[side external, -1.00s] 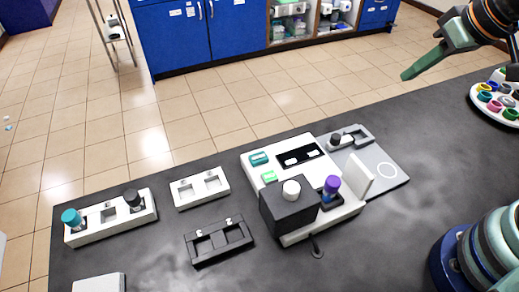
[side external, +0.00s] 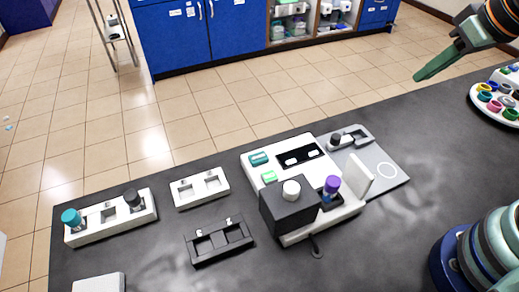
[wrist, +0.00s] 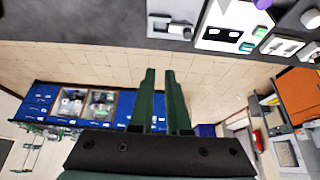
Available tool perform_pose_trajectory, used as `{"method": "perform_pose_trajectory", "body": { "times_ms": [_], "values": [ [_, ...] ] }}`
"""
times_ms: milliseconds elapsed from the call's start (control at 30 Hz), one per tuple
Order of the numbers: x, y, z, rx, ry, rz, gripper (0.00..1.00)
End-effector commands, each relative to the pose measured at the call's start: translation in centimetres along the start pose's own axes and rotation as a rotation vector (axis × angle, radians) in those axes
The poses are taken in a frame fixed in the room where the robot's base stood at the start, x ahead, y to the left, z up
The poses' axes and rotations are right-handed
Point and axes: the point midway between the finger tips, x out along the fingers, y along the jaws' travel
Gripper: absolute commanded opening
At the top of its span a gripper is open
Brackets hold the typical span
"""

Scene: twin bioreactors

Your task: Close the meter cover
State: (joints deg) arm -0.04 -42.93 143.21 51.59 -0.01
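The white meter unit (side external: 290,152) stands on the dark bench. A white flat panel (side external: 360,174), which looks like its cover, stands upright and open at the unit's right side. A purple-capped vial (side external: 332,187) stands upright next to the panel, beside a dark block (side external: 290,212) with a white round knob. My gripper (side external: 418,77) is raised at the upper right, well away from the panel and touching nothing. In the wrist view, its green fingers (wrist: 159,72) are slightly apart with nothing between them. The unit (wrist: 232,25) shows upside down at the top of that view.
A grey plate (side external: 390,165) with a white ring adjoins the unit. White (side external: 200,188) and black (side external: 220,242) racks and a white holder (side external: 110,218) with capped vials stand to the left. A round tray (side external: 480,106) of coloured pots lies at the right edge.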

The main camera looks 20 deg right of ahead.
Motion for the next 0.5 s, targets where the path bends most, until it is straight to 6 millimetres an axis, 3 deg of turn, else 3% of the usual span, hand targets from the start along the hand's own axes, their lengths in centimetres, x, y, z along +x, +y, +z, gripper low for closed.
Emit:
{"method": "perform_pose_trajectory", "body": {
  "times_ms": [33,100,267,500],
  "values": [
    [0.0,-0.2,-0.1,-0.007,-0.004,-0.004,0.38],
    [0.0,-1.1,-0.4,-0.031,-0.021,-0.017,0.64],
    [0.1,-5.8,-1.5,-0.164,-0.111,-0.080,0.64],
    [0.2,-16.5,-1.3,-0.457,-0.296,-0.166,0.64]
  ]
}}
